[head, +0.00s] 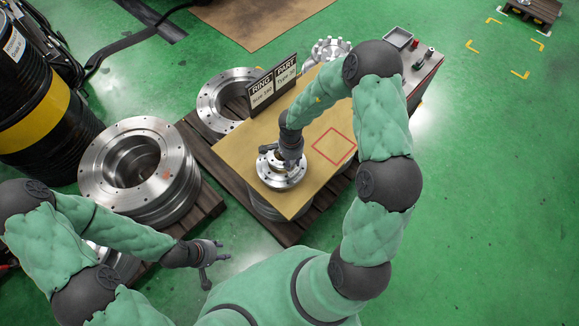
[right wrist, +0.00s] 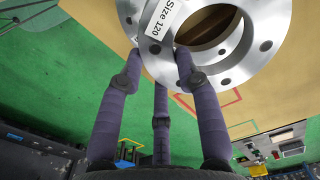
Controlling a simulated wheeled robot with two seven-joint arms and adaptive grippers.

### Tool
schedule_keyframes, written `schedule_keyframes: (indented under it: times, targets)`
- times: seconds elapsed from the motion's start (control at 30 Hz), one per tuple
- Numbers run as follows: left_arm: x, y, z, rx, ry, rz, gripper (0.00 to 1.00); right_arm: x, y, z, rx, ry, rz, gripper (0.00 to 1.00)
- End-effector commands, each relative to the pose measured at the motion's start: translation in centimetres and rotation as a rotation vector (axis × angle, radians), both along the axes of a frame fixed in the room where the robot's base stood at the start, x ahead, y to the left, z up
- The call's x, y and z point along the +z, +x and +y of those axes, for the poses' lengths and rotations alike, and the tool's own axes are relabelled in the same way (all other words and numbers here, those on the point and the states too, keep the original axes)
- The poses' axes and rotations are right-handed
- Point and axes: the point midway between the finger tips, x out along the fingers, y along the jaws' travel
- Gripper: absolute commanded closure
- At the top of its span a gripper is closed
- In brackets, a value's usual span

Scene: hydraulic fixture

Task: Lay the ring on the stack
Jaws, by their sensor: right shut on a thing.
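My right gripper (head: 290,160) points down over a bright metal ring (head: 272,180) near the front of the tan board. The right wrist view shows the gripper's purple fingers (right wrist: 158,62) shut on this ring (right wrist: 240,62), a flat flange with bolt holes and a white "Size 120" label. Another grey metal edge (right wrist: 128,12) shows beside it at the left; whether it is touching the ring I cannot tell. The gripper hides part of the ring in the head view. My left gripper (head: 214,266) is open and empty, low at the left of the board.
The tan board (head: 240,150) bears a red square outline (head: 334,146) and a black "RING / PART" sign (head: 274,84). Large steel flanges (head: 135,165) stand on pallets to the left. A toothed part (head: 331,48) stands behind. Green floor (head: 480,190) at the right is clear.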

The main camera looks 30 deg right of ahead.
Motion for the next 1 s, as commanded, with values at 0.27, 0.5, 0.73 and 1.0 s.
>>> schedule_keyframes:
  times: [0.27, 0.5, 0.73, 1.0]
  targets:
    - [-2.5, 0.0, 0.0, 0.0, 0.0, 0.0, 0.6, -3.0, 0.6, 0.4, -0.001, 0.0, -0.001, 1.0]
    - [-3.3, 0.0, 0.0, 0.0, 0.0, 0.0, 0.6, -3.8, 0.6, 0.3, 0.0, -0.001, -0.002, 1.0]
    - [-3.1, 0.0, 0.0, 0.0, 0.0, 0.0, 0.6, -3.8, 0.6, 0.3, 0.0, -0.001, -0.001, 1.0]
    - [-2.6, 0.0, 0.0, 0.0, 0.0, 0.0, 0.6, -4.5, 0.6, 0.3, 0.001, -0.001, 0.0, 1.0]
